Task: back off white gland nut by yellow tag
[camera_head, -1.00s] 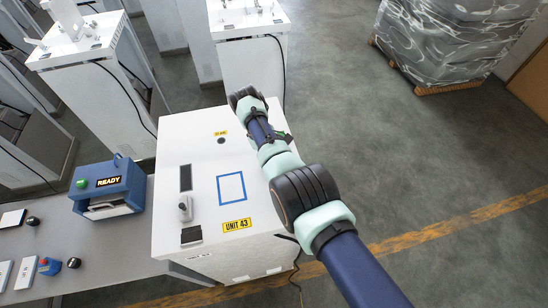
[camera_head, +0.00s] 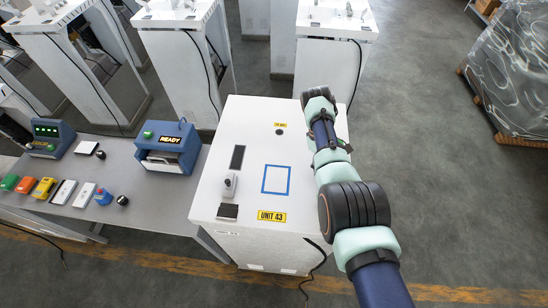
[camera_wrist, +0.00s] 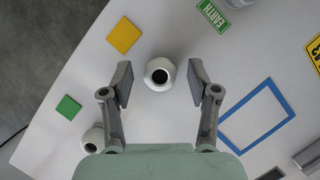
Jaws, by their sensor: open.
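In the wrist view, a white gland nut (camera_wrist: 160,73) with a dark round opening stands on the white panel beside a square yellow tag (camera_wrist: 123,36). My gripper (camera_wrist: 159,84) is open, with one finger on each side of this nut and a visible gap to each. A second white nut (camera_wrist: 93,138) sits lower left by a green tag (camera_wrist: 68,107), partly hidden by my gripper. In the head view, my arm reaches over the right side of the white UNIT 43 cabinet (camera_head: 235,190); the nuts and fingers are hidden there.
A blue square outline (camera_wrist: 222,138) and a green EARTH label (camera_wrist: 213,15) mark the panel. A grey bench (camera_head: 120,165) left of the cabinet holds a blue READY machine (camera_head: 168,147) and several small items. A dark cable (camera_head: 322,262) hangs at the cabinet's front.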

